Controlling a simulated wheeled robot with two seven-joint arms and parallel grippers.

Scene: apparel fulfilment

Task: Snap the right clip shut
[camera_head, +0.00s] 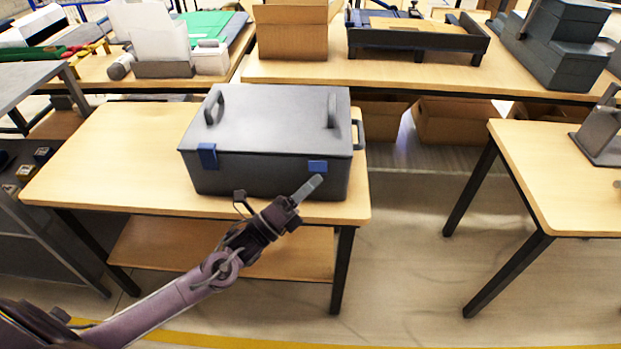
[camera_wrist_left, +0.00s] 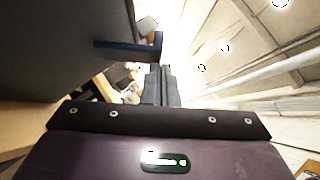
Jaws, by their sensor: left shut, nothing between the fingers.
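A grey lidded box (camera_head: 262,125) stands on the wooden table, lid down. The left blue clip (camera_head: 207,156) lies flat over the lid seam on the front. The right blue clip (camera_head: 318,166) is near the front right corner and looks shorter from here. In the left wrist view, a blue clip (camera_wrist_left: 125,48) juts out from the dark box wall (camera_wrist_left: 60,50). My left gripper (camera_head: 316,181) is shut and empty, its tips just below and in front of the right clip; contact is unclear. Its closed fingers also show in the wrist view (camera_wrist_left: 162,83). My right gripper is not in view.
The table (camera_head: 105,150) is bare left of the box. The box has handles on its lid and right side. Another table (camera_head: 560,165) stands to the right across a floor gap. A back bench carries a cardboard box (camera_head: 290,38) and a dark tray (camera_head: 420,42).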

